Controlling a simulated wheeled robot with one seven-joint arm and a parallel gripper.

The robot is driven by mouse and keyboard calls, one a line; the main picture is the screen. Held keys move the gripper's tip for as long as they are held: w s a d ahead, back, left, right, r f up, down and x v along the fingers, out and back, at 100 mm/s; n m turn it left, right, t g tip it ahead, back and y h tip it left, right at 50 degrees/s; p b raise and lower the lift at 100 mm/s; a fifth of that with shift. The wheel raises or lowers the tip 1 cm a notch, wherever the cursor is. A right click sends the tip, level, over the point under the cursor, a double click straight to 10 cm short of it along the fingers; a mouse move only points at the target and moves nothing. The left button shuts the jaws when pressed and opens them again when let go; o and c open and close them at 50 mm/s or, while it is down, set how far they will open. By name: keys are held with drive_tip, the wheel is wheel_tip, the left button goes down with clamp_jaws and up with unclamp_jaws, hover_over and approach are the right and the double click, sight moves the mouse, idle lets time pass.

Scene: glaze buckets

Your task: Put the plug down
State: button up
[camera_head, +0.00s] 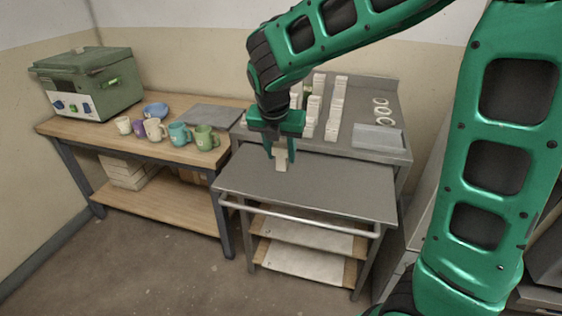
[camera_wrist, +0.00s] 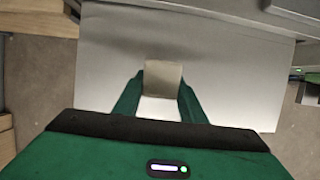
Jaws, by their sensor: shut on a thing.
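A small beige block-shaped plug (camera_head: 281,163) is between the fingers of my green gripper (camera_head: 280,158). The plug also shows in the wrist view (camera_wrist: 163,73), with a finger on each side of it. My gripper is shut on the plug and points down over the grey top of a cart (camera_head: 340,185). In the wrist view the bare cart top (camera_wrist: 230,60) lies around and beneath the plug. I cannot tell whether the plug touches the cart top.
Behind the cart, a grey bench holds several white stacked pieces (camera_head: 333,115), several rings (camera_head: 382,108) and a clear tray (camera_head: 378,138). At left, a wooden table (camera_head: 90,133) holds several mugs (camera_head: 180,133), a blue bowl (camera_head: 156,109) and a green machine (camera_head: 90,82). The cart top is otherwise clear.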

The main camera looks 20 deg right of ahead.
sight(280, 157)
drive_tip(key=shift+s+f, duration=0.1)
drive_tip(key=shift+f, duration=1.45)
drive_tip(key=shift+c, duration=0.5)
drive_tip(key=o, duration=1.2)
drive_tip(key=v, duration=1.2)
drive_tip(key=shift+d, duration=0.15)
